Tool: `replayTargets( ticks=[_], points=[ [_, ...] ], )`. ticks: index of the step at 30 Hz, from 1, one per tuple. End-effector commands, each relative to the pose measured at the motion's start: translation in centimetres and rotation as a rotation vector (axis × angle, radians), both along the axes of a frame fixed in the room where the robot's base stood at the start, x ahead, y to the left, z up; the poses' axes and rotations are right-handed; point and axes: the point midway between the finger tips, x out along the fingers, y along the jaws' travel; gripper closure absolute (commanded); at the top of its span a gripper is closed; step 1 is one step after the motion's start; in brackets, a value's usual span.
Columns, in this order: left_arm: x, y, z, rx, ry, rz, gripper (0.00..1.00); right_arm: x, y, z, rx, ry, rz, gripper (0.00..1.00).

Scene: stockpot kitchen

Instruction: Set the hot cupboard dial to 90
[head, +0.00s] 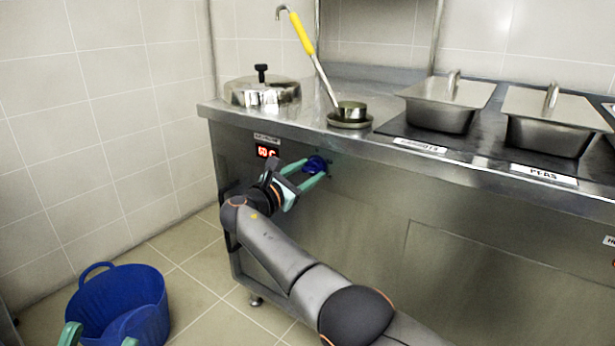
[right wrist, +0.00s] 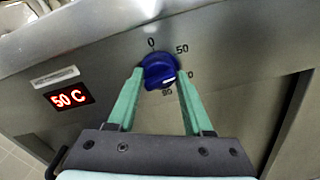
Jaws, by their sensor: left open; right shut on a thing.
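The blue dial (head: 317,165) is on the upper front panel of the steel hot cupboard (head: 370,215). My right gripper (head: 314,171) is shut on it, with one green finger on each side. The right wrist view shows the dial (right wrist: 158,70) between the fingertips, its white mark pointing right and slightly down, towards a partly hidden number. The labels 0 and 50 are clear; a lower label looks like 90. The red display (right wrist: 68,96) seems to read 50 C there, but its first digit is unclear in the head view. My left gripper (head: 99,339) is open, low at the bottom left.
A blue bucket (head: 93,290) stands on the floor at the left, behind my left gripper. On the worktop are a lidded pot (head: 262,92), a yellow-handled ladle (head: 301,32) and lidded steel pans (head: 443,108). The panel around the dial is clear.

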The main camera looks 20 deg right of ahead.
Motion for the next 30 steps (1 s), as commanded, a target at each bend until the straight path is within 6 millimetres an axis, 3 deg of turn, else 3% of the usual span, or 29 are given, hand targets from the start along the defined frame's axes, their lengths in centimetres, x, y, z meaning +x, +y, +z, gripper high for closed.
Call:
replayTargets(
  ticks=[30],
  points=[
    [-0.01, -0.23, -1.06, 0.012, 0.004, -0.001, 0.5, 0.15, -0.03, 0.26, 0.593, -0.764, 0.002, 1.0]
  ],
)
